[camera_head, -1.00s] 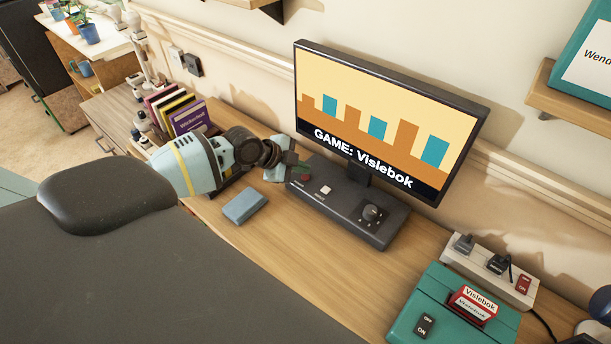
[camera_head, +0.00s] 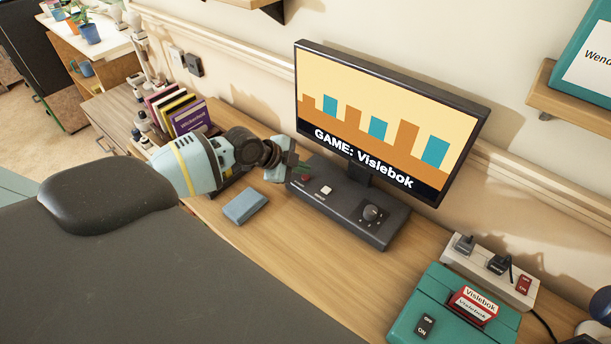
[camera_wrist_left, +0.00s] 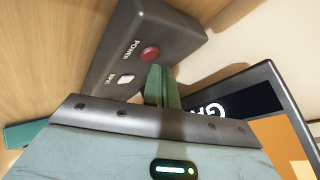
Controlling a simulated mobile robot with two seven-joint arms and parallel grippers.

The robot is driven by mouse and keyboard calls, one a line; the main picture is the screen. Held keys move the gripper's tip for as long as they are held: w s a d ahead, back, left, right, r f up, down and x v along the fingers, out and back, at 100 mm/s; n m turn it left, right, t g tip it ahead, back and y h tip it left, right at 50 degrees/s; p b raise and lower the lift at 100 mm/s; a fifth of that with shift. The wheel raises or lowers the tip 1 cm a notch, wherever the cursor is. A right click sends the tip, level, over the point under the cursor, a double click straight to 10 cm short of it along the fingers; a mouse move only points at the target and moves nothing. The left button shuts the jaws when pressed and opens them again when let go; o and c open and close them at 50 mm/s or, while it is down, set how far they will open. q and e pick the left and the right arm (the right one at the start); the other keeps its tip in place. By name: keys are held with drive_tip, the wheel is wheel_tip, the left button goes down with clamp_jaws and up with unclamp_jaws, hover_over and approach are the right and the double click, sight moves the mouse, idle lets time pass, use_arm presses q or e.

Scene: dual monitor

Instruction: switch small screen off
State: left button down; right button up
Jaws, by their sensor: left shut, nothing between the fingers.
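The small screen (camera_head: 385,110) is lit and shows a block picture with the words "GAME: Vislebok". Its dark base (camera_head: 345,208) carries a red power button (camera_head: 306,178), a white button (camera_head: 326,190) and a round knob (camera_head: 372,212). My left gripper (camera_head: 302,165) is shut and empty at the left end of the base, close by the red button. In the left wrist view its green fingers (camera_wrist_left: 160,87) are beside the red button (camera_wrist_left: 150,54), labelled POWER; I cannot tell whether they touch it. My right gripper is not in view.
A blue box (camera_head: 245,205) lies on the desk below my left gripper. Books (camera_head: 188,115) stand behind my left arm. A green console (camera_head: 450,305) and a power strip (camera_head: 490,270) are at the right. The wooden desk is bare in front of the base.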

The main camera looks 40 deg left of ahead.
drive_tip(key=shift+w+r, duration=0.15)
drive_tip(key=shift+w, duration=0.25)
use_arm(q)
drive_tip(key=shift+f, duration=0.1)
drive_tip(key=shift+f+b, duration=0.3)
drive_tip(key=shift+f, duration=0.1)
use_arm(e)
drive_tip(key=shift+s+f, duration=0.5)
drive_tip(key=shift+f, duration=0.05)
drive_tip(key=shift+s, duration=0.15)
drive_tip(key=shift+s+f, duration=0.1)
use_arm(q)
drive_tip(key=shift+r, duration=0.55)
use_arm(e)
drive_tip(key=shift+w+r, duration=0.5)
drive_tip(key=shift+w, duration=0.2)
